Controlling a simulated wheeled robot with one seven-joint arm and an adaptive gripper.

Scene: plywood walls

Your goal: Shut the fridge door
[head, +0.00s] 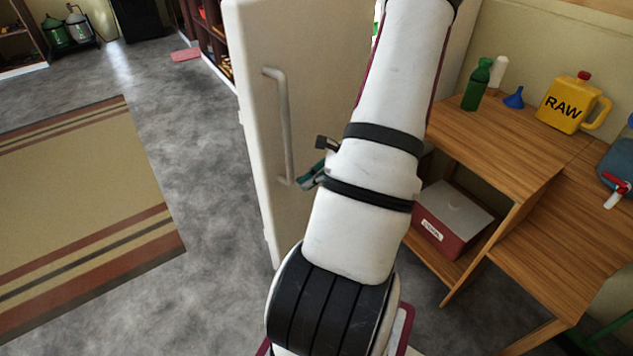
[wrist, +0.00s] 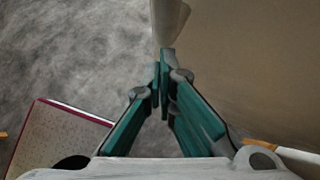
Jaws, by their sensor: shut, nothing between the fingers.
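The fridge door (head: 325,70) is a tall off-white panel in the middle of the head view, with a long vertical grey handle (head: 284,130) on the face toward me. My arm hides much of its right side, so how far it stands open is hard to tell. My gripper (head: 308,178), with teal fingers, is right of the handle's lower end, in front of the door face. In the wrist view the fingers (wrist: 162,88) are shut and empty. A broad beige surface (wrist: 255,70), likely the door, fills the right there. Contact cannot be told.
A wooden table (head: 505,135) on the right holds a yellow RAW jug (head: 568,108), a green bottle (head: 477,84) and a blue funnel (head: 514,98). A red box (head: 445,234) sits on its lower shelf. Grey floor and a striped rug (head: 80,200) lie clear on the left.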

